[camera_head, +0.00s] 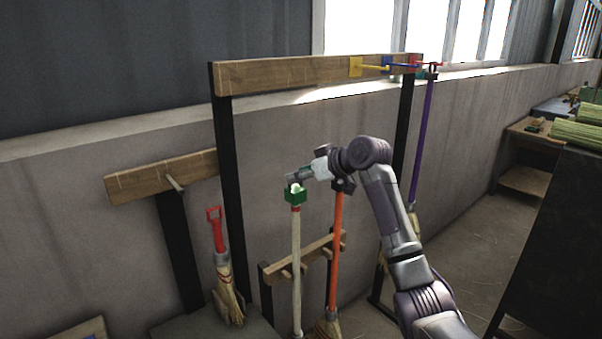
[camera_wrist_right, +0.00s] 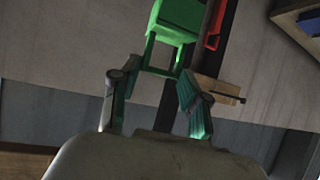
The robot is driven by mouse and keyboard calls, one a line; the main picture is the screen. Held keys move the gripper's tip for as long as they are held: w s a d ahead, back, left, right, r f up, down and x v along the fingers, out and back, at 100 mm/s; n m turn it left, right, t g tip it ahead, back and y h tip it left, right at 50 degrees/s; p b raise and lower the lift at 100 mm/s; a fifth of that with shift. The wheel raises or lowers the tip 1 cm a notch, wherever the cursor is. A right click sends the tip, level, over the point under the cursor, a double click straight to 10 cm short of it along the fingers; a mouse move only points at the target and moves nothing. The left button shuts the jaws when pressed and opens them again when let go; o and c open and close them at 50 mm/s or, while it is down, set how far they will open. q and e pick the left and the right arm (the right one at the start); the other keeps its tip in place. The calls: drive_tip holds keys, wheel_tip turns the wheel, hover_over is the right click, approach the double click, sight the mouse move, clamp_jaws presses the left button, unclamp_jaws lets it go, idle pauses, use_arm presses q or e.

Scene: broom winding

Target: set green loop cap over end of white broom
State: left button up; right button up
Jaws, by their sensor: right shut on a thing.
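The white broom (camera_head: 296,262) stands upright, its pale handle rising from the floor area. The green loop cap (camera_head: 294,196) is at the top end of that handle, and in this view the two meet. I cannot tell how far the cap sits over the end. My right gripper (camera_head: 292,180) is just above the cap. In the right wrist view, the cap (camera_wrist_right: 175,20) is beyond the fingertips, with its green loop between my gripper's fingers (camera_wrist_right: 155,85), which are shut on it. The broom handle is hidden in that view. My left gripper is not in view.
An orange broom (camera_head: 337,245) stands close to the right, by a low wooden rack (camera_head: 322,252). A red-handled broom (camera_head: 217,235) is at left. A purple broom (camera_head: 422,140) hangs from the upper beam (camera_head: 290,73), beside coloured hooks. A post (camera_head: 230,165) stands behind.

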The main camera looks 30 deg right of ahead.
drive_tip(key=shift+f, duration=0.75)
drive_tip(key=o, duration=0.9)
drive_tip(key=shift+o, duration=0.2)
drive_tip(key=shift+r, duration=0.15)
wheel_tip(320, 180, up, 7)
drive_tip(key=p, duration=0.6)
drive_tip(key=shift+s+f, duration=0.1)
drive_tip(key=shift+f, duration=0.1)
